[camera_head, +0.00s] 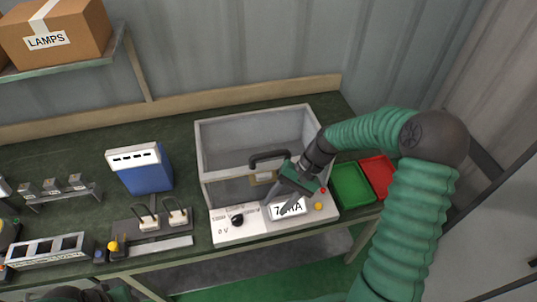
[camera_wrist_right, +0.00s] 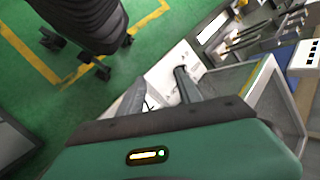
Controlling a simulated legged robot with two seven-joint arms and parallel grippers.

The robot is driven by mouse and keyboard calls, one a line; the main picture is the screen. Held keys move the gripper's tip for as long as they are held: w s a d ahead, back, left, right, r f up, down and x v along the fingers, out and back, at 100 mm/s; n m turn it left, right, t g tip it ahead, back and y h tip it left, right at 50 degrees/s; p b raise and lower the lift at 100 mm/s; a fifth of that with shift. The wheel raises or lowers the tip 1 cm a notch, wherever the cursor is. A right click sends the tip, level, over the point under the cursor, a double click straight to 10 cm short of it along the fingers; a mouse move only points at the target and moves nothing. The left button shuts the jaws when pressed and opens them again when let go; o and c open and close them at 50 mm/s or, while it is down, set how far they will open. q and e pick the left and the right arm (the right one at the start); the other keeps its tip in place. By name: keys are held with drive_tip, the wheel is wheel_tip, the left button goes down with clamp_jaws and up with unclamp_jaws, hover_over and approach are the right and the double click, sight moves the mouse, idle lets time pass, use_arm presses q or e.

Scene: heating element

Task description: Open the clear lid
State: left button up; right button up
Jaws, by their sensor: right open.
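The clear lid (camera_head: 222,153) is a see-through box-like cover with pale edges, on the grey and white tester. Its black handle (camera_head: 268,158) is at the front side, and the lid looks closed. My right gripper (camera_head: 278,198) is open just in front of the handle, over the white control panel (camera_head: 233,222). In the head view its fingers hide part of the panel and display. The lid also shows at the right of the right wrist view (camera_wrist_right: 275,95). I cannot tell whether a finger touches the handle. Only a dark part, possibly my left gripper (camera_head: 88,294), shows at the bottom edge.
A green tray (camera_head: 352,186) and a red tray (camera_head: 379,175) lie right of the tester. A blue device (camera_head: 146,172), plug sockets (camera_head: 160,217) and a metal rack (camera_head: 48,250) stand left. A LAMPS box (camera_head: 55,32) is on the shelf above.

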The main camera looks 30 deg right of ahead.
sight(282, 154)
drive_tip(key=w+d+r+m+t+y, duration=0.1)
drive_tip(key=d+r+m+t+y, duration=0.25)
drive_tip(key=d+r, duration=0.4)
drive_tip(key=d+r+m+t+y, duration=0.2)
drive_tip(key=d+r+t, duration=0.25)
drive_tip(key=d, duration=0.65)
drive_tip(key=shift+t, duration=0.3)
drive_tip(key=x, duration=0.5)
drive_tip(key=p+x, duration=0.1)
drive_tip(key=x, duration=0.5)
drive_tip(key=f+p+x, duration=0.1)
drive_tip(key=x, duration=0.4)
drive_tip(key=shift+w+d+f, duration=0.1)
drive_tip(key=shift+w+f, duration=0.05)
drive_tip(key=shift+w, duration=0.25)
drive_tip(key=shift+w+a+f, duration=0.1)
drive_tip(key=shift+w+a, duration=0.15)
drive_tip(key=shift+a, duration=0.45)
drive_tip(key=c, duration=0.4)
drive_tip(key=shift+d, duration=0.1)
clamp_jaws()
use_arm(q)
drive_tip(key=shift+d+v, duration=0.2)
drive_tip(key=shift+v, duration=1.05)
use_arm(e)
drive_tip(key=shift+f, duration=0.1)
